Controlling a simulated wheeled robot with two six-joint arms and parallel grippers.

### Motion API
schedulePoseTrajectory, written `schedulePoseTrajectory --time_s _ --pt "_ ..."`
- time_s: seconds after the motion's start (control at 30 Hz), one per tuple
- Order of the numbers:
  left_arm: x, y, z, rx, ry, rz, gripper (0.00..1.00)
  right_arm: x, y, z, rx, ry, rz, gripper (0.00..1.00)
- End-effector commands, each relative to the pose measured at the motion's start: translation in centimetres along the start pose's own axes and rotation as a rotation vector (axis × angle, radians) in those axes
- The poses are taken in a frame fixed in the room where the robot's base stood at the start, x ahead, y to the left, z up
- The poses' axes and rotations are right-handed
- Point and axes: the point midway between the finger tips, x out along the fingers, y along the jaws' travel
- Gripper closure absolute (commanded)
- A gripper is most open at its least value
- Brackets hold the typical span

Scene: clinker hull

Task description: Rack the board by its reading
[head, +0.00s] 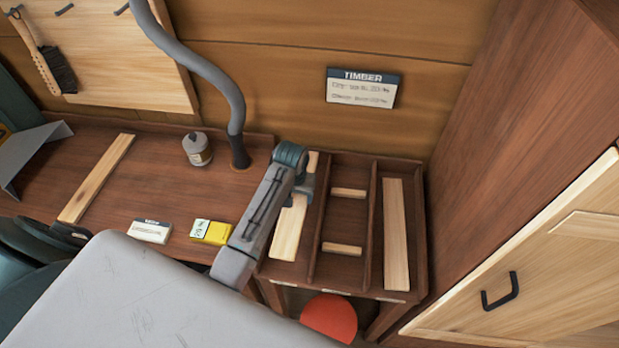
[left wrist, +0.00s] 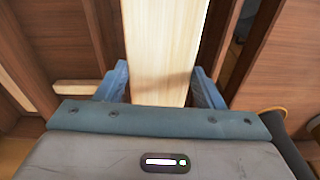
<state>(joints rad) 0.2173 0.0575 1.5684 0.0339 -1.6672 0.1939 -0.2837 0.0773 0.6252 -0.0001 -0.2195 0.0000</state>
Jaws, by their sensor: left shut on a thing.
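A pale board (head: 287,232) lies lengthwise in or just above the left bay of the wooden rack (head: 372,165). My left gripper (head: 303,188) is over that bay, shut on this board; in the left wrist view its fingers (left wrist: 160,88) stand on both sides of the board (left wrist: 162,40). My arm hides part of it. I cannot tell if it rests on the bay floor. Another pale board (head: 396,235) lies in the right bay. A yellow meter (head: 211,232) with a small pale display lies on the bench left of my arm; its reading is too small to read. My right gripper is not in view.
The middle bay has two short crosspieces (head: 342,249). A TIMBER sign (head: 362,88) hangs behind. The bench (head: 130,200) bears a pale strip (head: 97,178), a small can (head: 196,149) and a card (head: 150,231). A grey hose (head: 215,75) rises behind. A cabinet (head: 545,265) stands right.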

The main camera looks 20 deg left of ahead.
Motion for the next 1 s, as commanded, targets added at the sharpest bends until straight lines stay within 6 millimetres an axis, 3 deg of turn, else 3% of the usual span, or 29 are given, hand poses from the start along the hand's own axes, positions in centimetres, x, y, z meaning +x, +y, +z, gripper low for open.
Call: schedulePoseTrajectory --time_s 0.17,0.4,0.53,0.63,0.83,1.0 --pt "0.5 0.0 0.1 0.000 -0.001 -0.001 0.66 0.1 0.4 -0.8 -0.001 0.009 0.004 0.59" --pt "2.9 0.0 0.4 0.001 -0.003 0.000 0.66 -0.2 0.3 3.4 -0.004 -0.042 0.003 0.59" --pt "4.5 0.0 0.6 0.001 -0.002 0.000 0.66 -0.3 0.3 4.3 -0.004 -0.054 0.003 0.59" --pt "5.7 0.0 0.7 0.001 -0.001 0.000 0.66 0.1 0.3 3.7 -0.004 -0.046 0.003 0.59" --pt "7.1 0.0 0.9 0.001 0.000 0.000 0.66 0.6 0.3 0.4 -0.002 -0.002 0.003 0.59" --pt "7.6 0.0 1.0 0.001 -0.001 0.000 0.67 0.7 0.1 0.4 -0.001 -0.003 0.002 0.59"
